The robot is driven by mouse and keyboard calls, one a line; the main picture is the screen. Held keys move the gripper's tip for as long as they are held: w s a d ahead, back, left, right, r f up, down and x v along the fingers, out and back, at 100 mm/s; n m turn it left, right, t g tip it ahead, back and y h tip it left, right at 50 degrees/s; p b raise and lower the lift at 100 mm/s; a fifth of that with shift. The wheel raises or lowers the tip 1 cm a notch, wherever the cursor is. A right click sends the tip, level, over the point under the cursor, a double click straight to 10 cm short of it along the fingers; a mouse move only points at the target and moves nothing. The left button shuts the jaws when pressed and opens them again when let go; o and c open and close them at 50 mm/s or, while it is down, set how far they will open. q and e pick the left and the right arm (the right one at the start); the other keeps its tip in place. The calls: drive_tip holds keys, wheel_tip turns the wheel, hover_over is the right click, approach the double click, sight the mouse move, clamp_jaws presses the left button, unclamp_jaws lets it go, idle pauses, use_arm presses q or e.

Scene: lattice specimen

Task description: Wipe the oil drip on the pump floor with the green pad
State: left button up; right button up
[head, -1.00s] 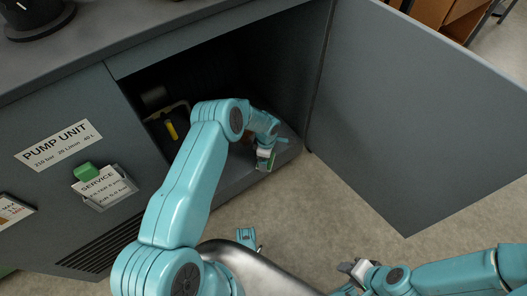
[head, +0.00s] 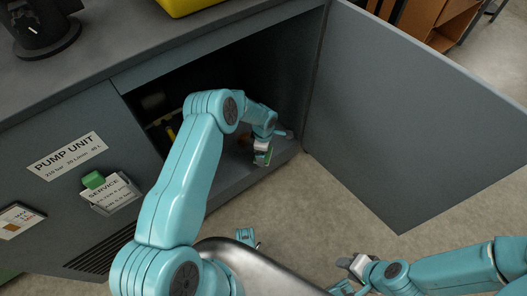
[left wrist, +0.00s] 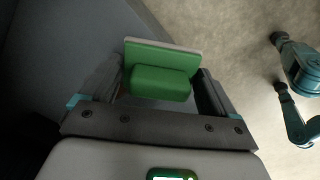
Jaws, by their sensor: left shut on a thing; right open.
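My left gripper (head: 263,155) is shut on the green pad (left wrist: 160,83), which has a thick green grip and a flat green plate with a pale edge. In the head view the pad (head: 265,158) is small, near the front edge of the grey pump floor (head: 232,178), inside the open cabinet. I cannot tell whether it touches that floor. No oil drip can be made out; my left arm covers part of the opening. My right gripper (head: 352,266) is open and empty, low over the concrete outside the cabinet.
The open cabinet door (head: 410,110) stands to the right. The PUMP UNIT label (head: 68,155) and a service card (head: 112,192) with a green block (head: 93,180) are on the front panel. A yellow object (head: 188,7) sits on top. Concrete floor (head: 325,200) before the opening is clear.

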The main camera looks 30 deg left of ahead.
use_arm(q)
drive_tip(key=shift+r+p, duration=0.75)
drive_tip(key=shift+r, duration=0.75)
